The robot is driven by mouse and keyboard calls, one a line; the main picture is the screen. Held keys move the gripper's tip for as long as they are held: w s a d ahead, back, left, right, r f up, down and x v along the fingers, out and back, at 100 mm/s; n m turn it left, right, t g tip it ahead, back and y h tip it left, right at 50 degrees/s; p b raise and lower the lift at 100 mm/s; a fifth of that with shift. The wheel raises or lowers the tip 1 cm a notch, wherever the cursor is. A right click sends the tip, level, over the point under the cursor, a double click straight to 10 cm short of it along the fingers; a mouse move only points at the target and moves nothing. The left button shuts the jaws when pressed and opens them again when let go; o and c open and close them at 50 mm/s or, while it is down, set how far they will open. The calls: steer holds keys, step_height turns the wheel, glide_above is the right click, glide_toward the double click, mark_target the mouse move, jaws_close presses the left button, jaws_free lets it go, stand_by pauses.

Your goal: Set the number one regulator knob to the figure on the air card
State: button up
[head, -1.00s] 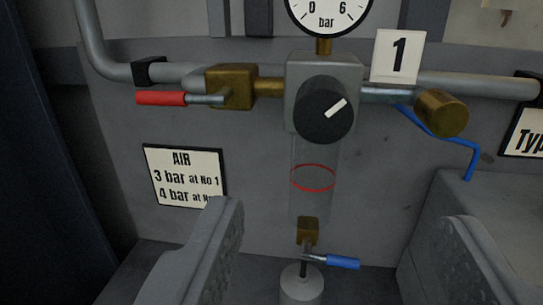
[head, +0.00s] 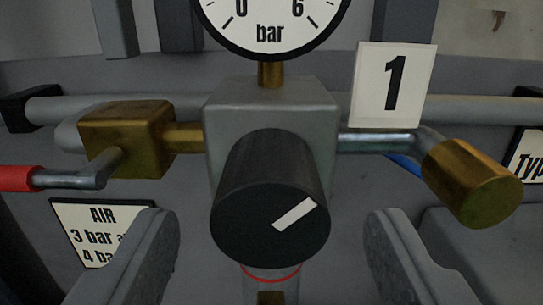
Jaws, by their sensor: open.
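The air card (head: 85,225) is at lower left, partly hidden behind a finger; "AIR", "3 bar" and "4 bar" show. The gauge (head: 270,30) above is cut off by the frame top; I see 0, 6 and "bar" but no needle. My gripper (head: 268,240) is open, one finger on each side of the knob, apart from it in the picture.
A red-handled lever (head: 20,179) and brass valve (head: 125,138) stand left of the block. A brass cylinder fitting (head: 470,183) juts out at right, above the right finger. A grey pipe (head: 480,108) runs behind.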

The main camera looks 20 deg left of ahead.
mark_target(272, 234)
steer(key=shift+x, duration=1.65)
steer(key=c, duration=1)
